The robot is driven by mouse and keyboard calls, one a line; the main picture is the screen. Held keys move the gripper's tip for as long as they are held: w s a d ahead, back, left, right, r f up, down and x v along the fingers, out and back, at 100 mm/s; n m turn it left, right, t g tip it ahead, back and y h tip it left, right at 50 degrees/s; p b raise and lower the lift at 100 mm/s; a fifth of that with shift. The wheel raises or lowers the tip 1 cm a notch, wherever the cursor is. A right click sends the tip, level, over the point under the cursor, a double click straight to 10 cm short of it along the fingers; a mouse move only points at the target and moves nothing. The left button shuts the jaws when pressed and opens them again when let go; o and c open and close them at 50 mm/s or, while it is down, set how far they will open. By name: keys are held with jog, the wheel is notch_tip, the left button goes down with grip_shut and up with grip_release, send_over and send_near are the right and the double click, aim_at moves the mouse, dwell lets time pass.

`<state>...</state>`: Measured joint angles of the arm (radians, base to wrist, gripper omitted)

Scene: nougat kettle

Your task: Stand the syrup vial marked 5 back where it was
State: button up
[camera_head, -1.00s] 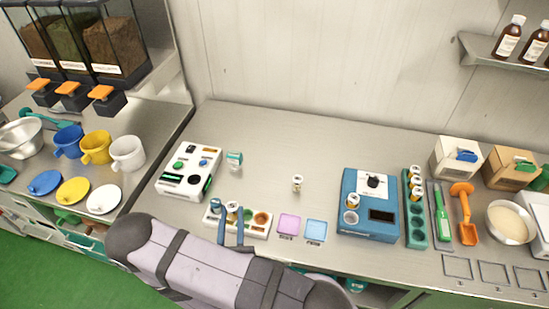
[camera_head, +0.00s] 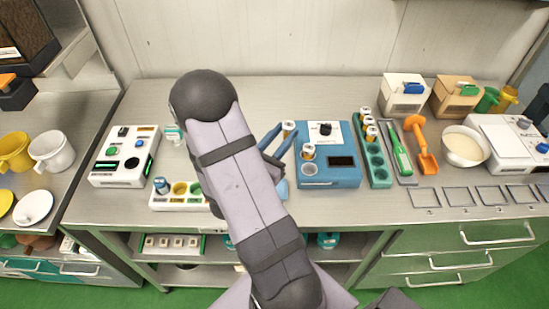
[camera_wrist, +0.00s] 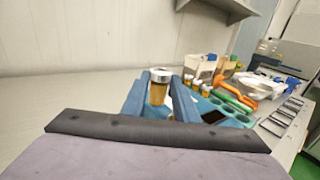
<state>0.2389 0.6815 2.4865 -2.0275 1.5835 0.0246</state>
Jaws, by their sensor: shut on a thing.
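My gripper (camera_head: 281,138) is shut on a small amber vial (camera_head: 288,128) with a pale cap, left of the blue machine. In the wrist view the vial (camera_wrist: 158,90) is upright between the two blue fingers; its number cannot be read. I cannot tell whether its base touches the counter. A green rack (camera_head: 379,177) right of the machine holds several similar vials (camera_head: 371,133) in its far holes; its near holes are empty. Another vial (camera_head: 308,152) stands on the blue machine (camera_head: 342,180).
A white block (camera_head: 170,204) with coloured wells holds a blue-topped vial (camera_head: 161,185). A white device (camera_head: 118,168) stands at left. A green spatula (camera_head: 399,153) and orange scoop (camera_head: 424,150) lie right of the rack. The counter behind the machine is clear.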

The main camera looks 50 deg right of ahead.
jog(key=shift+n+t+y, duration=0.3)
jog(key=shift+n+t, duration=0.3)
jog(key=shift+t, duration=0.3)
jog(key=d+r, duration=0.1)
jog(key=d+r+b, duration=0.1)
jog(key=d, duration=0.1)
jog(key=d+r, duration=0.1)
jog(key=shift+w+d+r+b, duration=0.15)
jog(key=shift+w+d+b, duration=0.1)
jog(key=shift+w+b, duration=0.1)
jog(key=w+a+f+n+t+y, duration=0.1)
jog(key=w+a+f+n+t, duration=0.1)
jog(key=w, duration=0.3)
jog(key=shift+a+f+n+t+y, duration=0.35)
jog(key=shift+a+f+t, duration=0.2)
jog(key=shift+t, duration=0.35)
jog(key=shift+f, duration=0.1)
notch_tip(320, 180, down, 6)
jog(key=shift+d, duration=0.1)
jog(key=shift+f+p, duration=0.45)
jog(key=shift+f, duration=1.4)
